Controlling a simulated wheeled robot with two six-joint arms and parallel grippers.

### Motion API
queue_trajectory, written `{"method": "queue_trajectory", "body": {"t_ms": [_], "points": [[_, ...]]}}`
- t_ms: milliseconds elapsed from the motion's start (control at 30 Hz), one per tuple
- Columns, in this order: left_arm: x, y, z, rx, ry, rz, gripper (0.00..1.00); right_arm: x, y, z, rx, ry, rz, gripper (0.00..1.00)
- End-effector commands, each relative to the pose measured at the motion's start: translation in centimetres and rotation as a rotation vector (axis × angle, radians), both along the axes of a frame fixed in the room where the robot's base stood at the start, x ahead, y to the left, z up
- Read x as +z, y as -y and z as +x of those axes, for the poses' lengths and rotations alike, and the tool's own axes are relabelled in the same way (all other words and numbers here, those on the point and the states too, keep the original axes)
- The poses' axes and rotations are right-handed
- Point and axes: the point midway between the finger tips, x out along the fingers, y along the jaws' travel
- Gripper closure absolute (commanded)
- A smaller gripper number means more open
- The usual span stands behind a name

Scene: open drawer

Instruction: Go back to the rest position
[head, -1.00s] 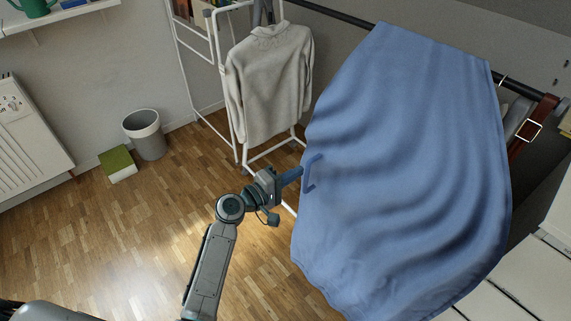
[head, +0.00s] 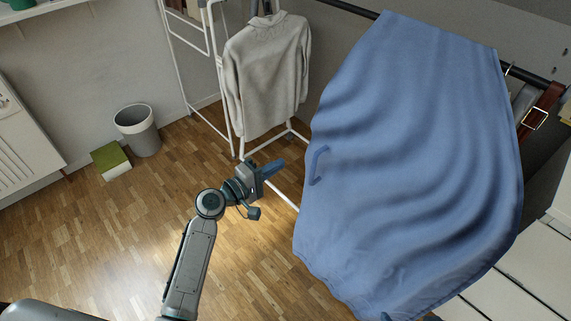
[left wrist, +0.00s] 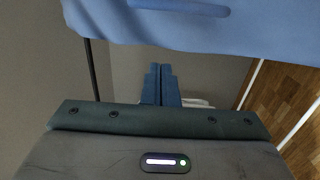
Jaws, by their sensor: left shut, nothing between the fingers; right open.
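My left gripper (head: 276,167) is shut and empty in the head view, to the left of a large blue cloth (head: 415,150) and apart from it. In the left wrist view its blue fingers (left wrist: 161,84) are closed together, with the blue cloth (left wrist: 260,28) across the top. A blue handle-like loop (head: 318,165) shows against the left part of the cloth. My right gripper is not in view.
A white rack (head: 228,110) with a grey shirt (head: 268,75) stands behind my left gripper. A dark rail (head: 345,8) runs behind the cloth. A bin (head: 137,130) and a green-topped box (head: 111,160) stand by the wall. The wooden floor (head: 110,230) at left is clear.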

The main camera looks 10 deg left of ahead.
Motion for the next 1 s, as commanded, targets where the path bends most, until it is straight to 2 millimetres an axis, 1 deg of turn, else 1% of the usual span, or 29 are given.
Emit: {"method": "queue_trajectory", "body": {"t_ms": [33,100,200,300,433,633,733,767,867,967,1000], "points": [[0.0,-0.8,-0.9,0.000,0.001,0.004,1.00,-0.1,0.0,0.0,0.000,0.003,0.001,0.00],[0.0,-1.7,-2.0,0.000,0.002,0.004,1.00,-0.2,0.0,0.1,0.000,0.010,0.004,0.00],[0.0,-2.8,-3.3,-0.001,0.003,0.003,1.00,-0.2,-0.1,0.1,0.000,0.018,0.008,0.00],[0.1,-3.6,-4.2,0.000,0.003,0.002,1.00,-0.3,-0.2,0.2,-0.002,0.029,0.015,0.00],[0.1,-4.1,-4.8,0.000,0.002,-0.001,1.00,-0.3,-0.3,0.2,-0.004,0.036,0.019,0.00],[0.2,-4.2,-4.9,0.000,0.004,0.000,1.00,-0.3,-0.2,0.2,-0.002,0.036,0.018,0.00],[-0.5,-4.0,-5.8,-0.002,0.006,0.044,1.00,-0.3,-0.2,0.2,-0.002,0.036,0.017,0.00],[-0.9,-3.9,-6.3,-0.002,0.007,0.074,1.00,-0.3,-0.2,0.2,-0.002,0.036,0.017,0.00],[-3.1,-3.4,-9.1,-0.010,0.013,0.235,1.00,-0.3,-0.2,0.2,-0.002,0.036,0.017,0.00],[-5.7,-3.4,-13.3,-0.028,0.021,0.473,1.00,-0.3,-0.2,0.2,-0.002,0.036,0.017,0.00],[-6.7,-3.6,-15.0,-0.038,0.021,0.576,1.00,-0.3,-0.2,0.2,-0.002,0.036,0.017,0.00]]}}
